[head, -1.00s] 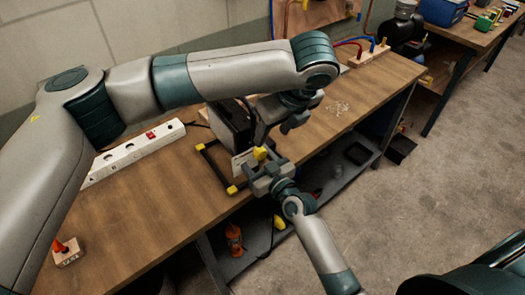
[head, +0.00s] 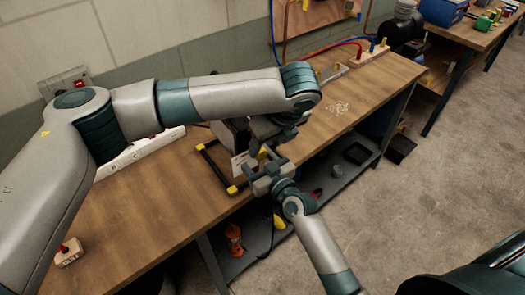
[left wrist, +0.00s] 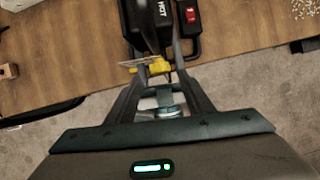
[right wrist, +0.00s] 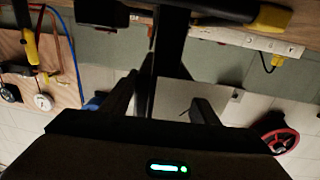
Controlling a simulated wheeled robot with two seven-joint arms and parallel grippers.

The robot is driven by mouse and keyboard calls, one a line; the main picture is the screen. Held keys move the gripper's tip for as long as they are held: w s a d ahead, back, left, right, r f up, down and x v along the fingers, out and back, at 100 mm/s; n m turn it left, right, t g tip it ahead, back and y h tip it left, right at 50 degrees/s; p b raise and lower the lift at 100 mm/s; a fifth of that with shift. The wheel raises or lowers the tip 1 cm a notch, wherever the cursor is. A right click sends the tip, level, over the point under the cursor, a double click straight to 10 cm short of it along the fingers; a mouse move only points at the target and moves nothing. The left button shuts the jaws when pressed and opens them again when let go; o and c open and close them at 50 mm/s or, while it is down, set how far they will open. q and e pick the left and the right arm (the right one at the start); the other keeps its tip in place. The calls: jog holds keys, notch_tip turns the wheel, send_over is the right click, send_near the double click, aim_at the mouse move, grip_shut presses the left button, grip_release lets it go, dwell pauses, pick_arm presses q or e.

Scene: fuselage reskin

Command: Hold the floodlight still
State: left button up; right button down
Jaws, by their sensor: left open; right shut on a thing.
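The black floodlight (head: 233,135) stands on the bench on a black frame with yellow feet. My left arm hides its upper part in the head view. Its back with a "HOT" label (left wrist: 150,15) and a yellow knob (left wrist: 160,67) show in the left wrist view. My left gripper (head: 268,137) is open close to the floodlight; the knob lies just beyond its fingertips (left wrist: 160,80). My right gripper (head: 263,172) is at the bench's front side, shut on a dark part of the floodlight (right wrist: 168,50), which shows between its fingers (right wrist: 160,95). The exact contact is dark.
The wooden bench (head: 130,240) has a white power strip (head: 140,150) behind the floodlight and a small block (head: 68,252) at left. Pale chips (head: 338,108) lie to the right. An orange bottle (head: 234,240) is on the shelf below.

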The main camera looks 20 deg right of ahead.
aim_at(262, 152)
pick_arm(q)
jog(key=shift+x, duration=2.65)
jog(key=c, duration=1)
